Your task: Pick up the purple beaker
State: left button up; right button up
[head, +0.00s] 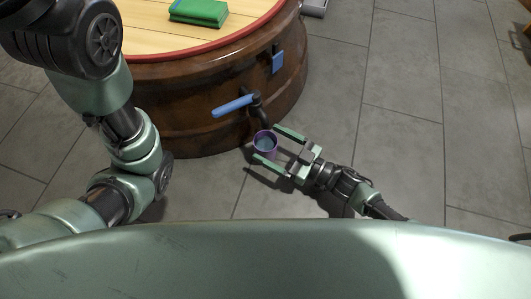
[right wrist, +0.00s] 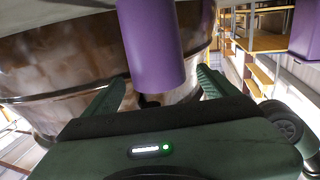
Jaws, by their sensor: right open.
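The purple beaker (head: 265,142) is upright below the tap of the wooden tub, its open top facing up and its inside bluish. My right gripper (head: 270,144) is open, with one finger on each side of the beaker in the head view. In the right wrist view the beaker (right wrist: 152,40) stands large in front of the palm, between the two green fingers. I cannot tell whether a finger touches it. My left arm shows at the left of the head view, but its gripper is out of view.
The round brown tub (head: 180,105) with a red-rimmed wooden top stands close behind the beaker. A green folded cloth (head: 199,12) lies on top. The grey tiled floor (head: 400,120) to the right is clear.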

aim_at(256, 135)
jog(key=b+x, duration=0.2)
jog(key=x, duration=0.2)
jog(key=shift+w+a+f+b, duration=0.15)
jog(key=shift+a+f+b, duration=0.05)
jog(key=shift+b, duration=0.15)
jog(key=shift+w+a+r, duration=0.15)
jog(key=shift+w+a, duration=0.1)
jog(key=shift+a, duration=0.15)
jog(key=shift+r, duration=0.1)
jog(key=c, duration=1.9)
jog(key=shift+r, duration=0.2)
